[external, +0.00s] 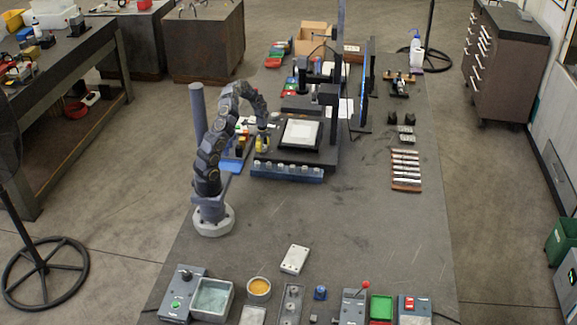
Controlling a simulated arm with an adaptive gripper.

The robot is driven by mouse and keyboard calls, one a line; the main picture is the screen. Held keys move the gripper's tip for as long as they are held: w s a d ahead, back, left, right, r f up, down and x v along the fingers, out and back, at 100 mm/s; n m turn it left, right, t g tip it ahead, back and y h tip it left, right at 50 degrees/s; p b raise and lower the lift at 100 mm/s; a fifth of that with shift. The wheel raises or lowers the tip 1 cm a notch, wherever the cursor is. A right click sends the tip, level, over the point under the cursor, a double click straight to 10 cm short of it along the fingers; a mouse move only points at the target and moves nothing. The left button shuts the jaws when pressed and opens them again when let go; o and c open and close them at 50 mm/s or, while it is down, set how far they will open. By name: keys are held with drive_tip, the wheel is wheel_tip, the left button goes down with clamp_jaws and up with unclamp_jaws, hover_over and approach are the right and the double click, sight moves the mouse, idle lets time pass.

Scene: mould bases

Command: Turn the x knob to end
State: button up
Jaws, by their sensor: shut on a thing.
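A dark stage machine with a black base (325,158) stands in the middle of the bench, with a white plate (301,133) on top. My gripper (263,146) is at the left side of this machine, beside the plate, pointing down. It is shut on what appears to be the x knob, at the machine's left edge. The knob is hidden by the fingers and too small to make out. A yellow patch shows at the fingertips.
A blue strip with several pale round parts (287,171) lies along the machine's front edge. A thin dark monitor (366,85) and upright column stand behind. A row of metal bars (405,168) lies at right. Boxes and trays line the front edge; the bench between is mostly clear.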

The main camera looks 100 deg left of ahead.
sight(263, 146)
drive_tip(key=o, duration=1.1)
wheel_tip(263, 146, up, 12)
